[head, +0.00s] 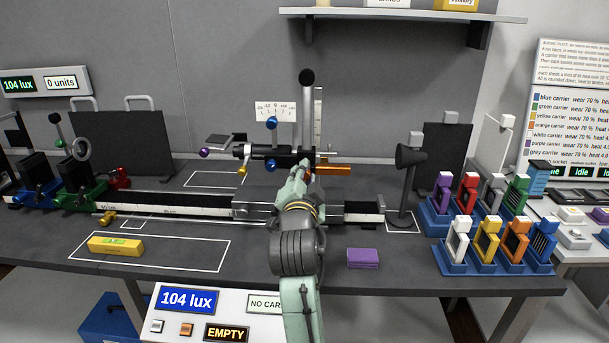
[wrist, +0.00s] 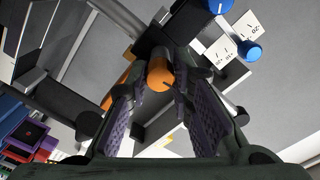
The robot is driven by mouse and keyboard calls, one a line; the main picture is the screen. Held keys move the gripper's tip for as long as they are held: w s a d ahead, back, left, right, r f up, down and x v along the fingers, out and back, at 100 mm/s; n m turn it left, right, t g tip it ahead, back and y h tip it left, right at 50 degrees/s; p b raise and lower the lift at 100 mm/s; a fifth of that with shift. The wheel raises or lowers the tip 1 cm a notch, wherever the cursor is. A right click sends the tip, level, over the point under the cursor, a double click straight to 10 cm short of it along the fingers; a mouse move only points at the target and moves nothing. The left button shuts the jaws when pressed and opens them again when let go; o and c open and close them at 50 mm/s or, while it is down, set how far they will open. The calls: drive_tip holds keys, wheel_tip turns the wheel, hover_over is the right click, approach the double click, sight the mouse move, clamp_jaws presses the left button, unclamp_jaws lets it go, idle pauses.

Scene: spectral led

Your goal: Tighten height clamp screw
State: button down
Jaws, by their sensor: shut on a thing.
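An orange knob (wrist: 160,73), which looks like the height clamp screw, sits between my fingertips in the wrist view. My gripper (wrist: 158,88) is shut on it, one finger at each side. In the head view my gripper (head: 303,170) reaches the foot of the dark upright post (head: 307,115), and my arm hides most of the knob. An upright scale (head: 318,118) stands beside the post. An orange bar (head: 333,169) sticks out to the right of the post.
A blue knob (head: 272,123) stands just left of the post, below a small angle scale (head: 275,109). The long rail (head: 180,209) runs along the bench. A black lamp-like stand (head: 408,160) and several coloured carriers (head: 487,235) stand to the right. A yellow block (head: 114,246) lies front left.

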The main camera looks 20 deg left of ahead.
drive_tip(key=m+b, duration=0.2)
drive_tip(key=m, duration=0.9)
drive_tip(key=shift+f, duration=0.15)
drive_tip(key=shift+m, duration=0.3)
drive_tip(key=c, duration=1.4)
unclamp_jaws()
drive_tip(key=shift+v, duration=3.8)
